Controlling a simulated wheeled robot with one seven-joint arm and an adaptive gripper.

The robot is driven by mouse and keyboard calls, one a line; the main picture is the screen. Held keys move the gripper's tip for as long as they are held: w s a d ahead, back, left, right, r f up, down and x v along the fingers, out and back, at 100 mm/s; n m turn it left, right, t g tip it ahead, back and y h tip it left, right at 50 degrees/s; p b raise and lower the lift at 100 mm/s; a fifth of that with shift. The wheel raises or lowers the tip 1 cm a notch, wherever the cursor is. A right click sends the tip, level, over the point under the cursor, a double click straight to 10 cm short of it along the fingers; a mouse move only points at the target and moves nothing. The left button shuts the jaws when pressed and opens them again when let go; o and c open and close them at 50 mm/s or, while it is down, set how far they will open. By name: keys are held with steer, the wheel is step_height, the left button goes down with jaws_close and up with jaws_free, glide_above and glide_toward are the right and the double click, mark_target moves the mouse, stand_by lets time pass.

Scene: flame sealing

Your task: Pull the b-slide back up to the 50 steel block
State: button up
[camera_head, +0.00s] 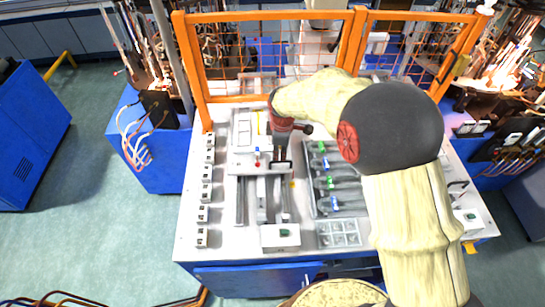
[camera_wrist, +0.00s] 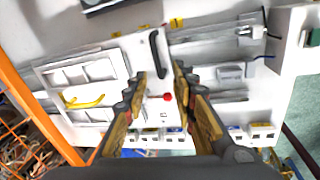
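A white sliding plate with a black bar handle (camera_wrist: 158,53) and a red knob (camera_wrist: 167,97) lies below my gripper in the wrist view. I take this as the b-slide, but no label is readable. My gripper (camera_wrist: 158,74) is open, its two fingers on either side of the near end of the handle; I cannot tell whether they touch it. In the head view my gripper (camera_head: 282,160) is over the middle of the white fixture, where its body hides part of the plate. Rails (camera_head: 262,200) run from there toward the front edge. I cannot identify the 50 steel block.
An orange mesh fence (camera_head: 270,55) stands behind the table. A row of small white boxes (camera_head: 205,190) lines the left side. A grey tray (camera_head: 335,180) with green and blue items and a clear compartment box (camera_head: 338,234) are to the right. A white box (camera_head: 280,237) stands in front.

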mark_target(279, 162)
steer(key=shift+w+f+n+p, duration=0.15)
steer(key=shift+w+f+n, duration=0.2)
steer(key=shift+f, duration=0.85)
steer(key=shift+w+f+n+p, duration=0.2)
steer(key=shift+w+f+n, duration=0.1)
steer(key=shift+f, duration=0.95)
steer(key=shift+w+f+n+p, duration=0.15)
steer(key=shift+w+f+n, duration=0.2)
steer(key=shift+f, duration=0.85)
steer(key=c, duration=0.4)
jaws_close()
